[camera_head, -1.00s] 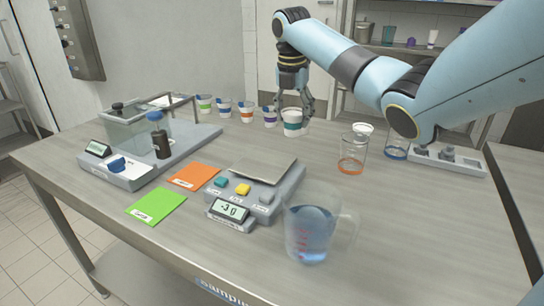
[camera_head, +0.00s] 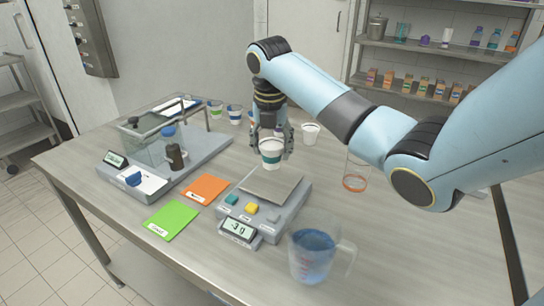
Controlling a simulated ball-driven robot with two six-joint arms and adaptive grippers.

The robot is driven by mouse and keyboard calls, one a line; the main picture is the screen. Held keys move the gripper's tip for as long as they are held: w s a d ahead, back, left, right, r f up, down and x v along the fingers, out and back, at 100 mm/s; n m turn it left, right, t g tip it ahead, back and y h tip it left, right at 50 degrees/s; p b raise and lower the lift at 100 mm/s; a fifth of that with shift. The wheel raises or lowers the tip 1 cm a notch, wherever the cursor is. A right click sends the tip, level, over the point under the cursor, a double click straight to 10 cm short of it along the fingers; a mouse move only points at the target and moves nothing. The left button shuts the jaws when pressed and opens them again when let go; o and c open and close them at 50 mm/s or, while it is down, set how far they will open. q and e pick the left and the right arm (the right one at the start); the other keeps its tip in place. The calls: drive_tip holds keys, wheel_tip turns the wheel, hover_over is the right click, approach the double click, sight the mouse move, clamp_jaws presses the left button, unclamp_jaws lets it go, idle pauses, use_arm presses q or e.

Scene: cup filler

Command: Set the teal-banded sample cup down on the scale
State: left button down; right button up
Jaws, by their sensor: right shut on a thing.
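The teal-banded sample cup (camera_head: 271,153) is white with a teal band and looks upright. My right gripper (camera_head: 272,140) is shut on it from above. The cup is at the back edge of the scale's plate in the picture; I cannot tell whether it touches the plate. The scale (camera_head: 238,231) has a square grey plate (camera_head: 268,188), teal, yellow and grey buttons and a small lit display. My left gripper is not in view.
A measuring jug (camera_head: 312,258) with blue liquid stands right of the scale. Green (camera_head: 170,220) and orange (camera_head: 204,189) cards lie left of it. A balance (camera_head: 150,165) stands at the left. Several cups stand behind, with an orange-ringed glass (camera_head: 355,182) at right.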

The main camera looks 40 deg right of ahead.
sight(272, 162)
drive_tip(key=shift+s+a+f, duration=0.15)
drive_tip(key=shift+f, duration=2)
drive_tip(key=o, duration=1.3)
drive_tip(key=shift+f, duration=0.1)
drive_tip(key=r, duration=0.4)
drive_tip(key=a+r, duration=0.1)
drive_tip(key=r, duration=0.3)
drive_tip(key=s+r, duration=0.1)
drive_tip(key=r, duration=0.3)
drive_tip(key=shift+s+a, duration=0.1)
drive_tip(key=shift+a, duration=0.1)
